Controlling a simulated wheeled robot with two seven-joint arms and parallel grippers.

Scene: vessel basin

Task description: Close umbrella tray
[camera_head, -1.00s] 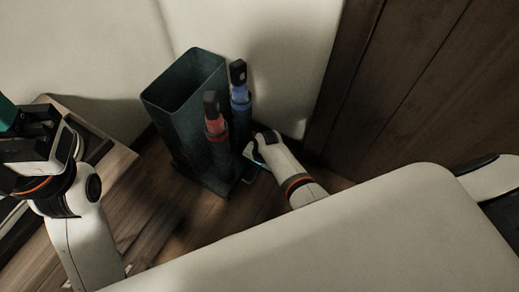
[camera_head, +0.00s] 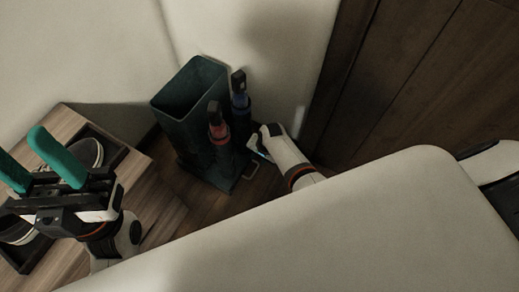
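A dark green umbrella stand (camera_head: 182,122) stands upright on the wooden floor against the pale wall.
A wooden surface (camera_head: 140,160) with dark trays holding pale round dishes (camera_head: 88,152) lies under my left gripper. A dark wooden panel (camera_head: 420,85) rises on the right, close to my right arm. A little bare floor shows around the stand.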

